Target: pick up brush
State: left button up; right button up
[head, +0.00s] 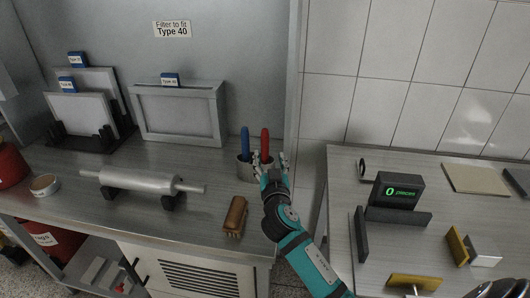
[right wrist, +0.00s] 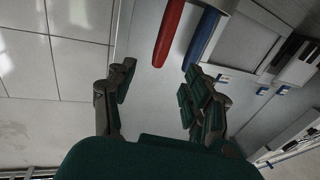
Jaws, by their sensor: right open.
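A brown wooden block-shaped object (head: 235,216), which looks like a brush, lies on the steel bench near its front right. In the right wrist view the red handle (right wrist: 169,32) and blue handle (right wrist: 202,38) show beyond the open, empty fingers (right wrist: 160,92). My left gripper is out of view.
A metal roller (head: 138,180) rests on black supports left of the brown object. Framed filters (head: 180,113) stand behind. A gap separates this bench from the right table (head: 340,190), which bears a counter display (head: 397,190) and yellow-handled pieces.

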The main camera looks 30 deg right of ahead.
aim_at(266, 142)
jog(key=x, duration=0.7)
jog(key=shift+f, duration=0.15)
jog(key=b+x, duration=0.1)
jog(key=x, duration=0.2)
jog(key=shift+w+f, duration=0.15)
jog(key=shift+w, duration=0.25)
jog(key=shift+w+d, duration=0.2)
jog(key=shift+w, duration=0.25)
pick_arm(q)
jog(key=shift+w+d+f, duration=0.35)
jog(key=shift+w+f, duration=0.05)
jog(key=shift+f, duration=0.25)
pick_arm(e)
jog(key=shift+s, duration=0.1)
jog(key=shift+c, duration=0.8)
grip_shut()
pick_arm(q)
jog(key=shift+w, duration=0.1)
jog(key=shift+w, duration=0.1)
